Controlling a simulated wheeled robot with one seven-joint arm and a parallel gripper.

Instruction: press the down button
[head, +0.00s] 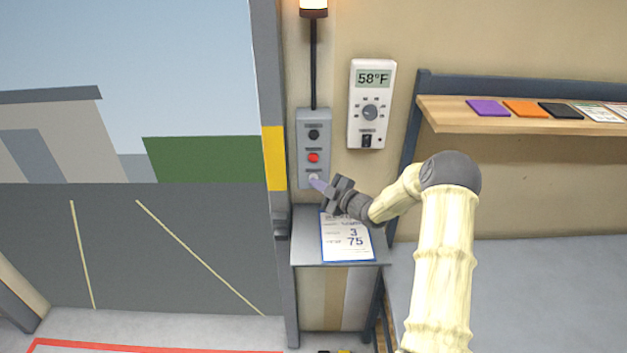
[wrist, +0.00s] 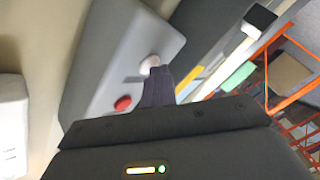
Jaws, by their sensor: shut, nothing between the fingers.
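A grey control box (head: 313,128) hangs on the wall beside the door frame. In the head view it has a black button (head: 314,135) on top, a red button (head: 313,157) in the middle and a pale button (head: 314,177) at the bottom. My gripper (head: 319,186) is shut and empty, its fingertips at the pale bottom button. The wrist view shows the fingertips (wrist: 158,80) right at the white button (wrist: 149,64), partly covering it, with the red button (wrist: 123,104) beside them. I cannot tell whether they touch it. The button labels are too small to read.
A white thermostat (head: 371,105) reading 58°F is on the wall right of the box. Below is a small grey shelf (head: 305,245) with a clipboard sheet (head: 346,236). A wooden shelf (head: 450,115) with coloured cards is at right. The door opening is at left.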

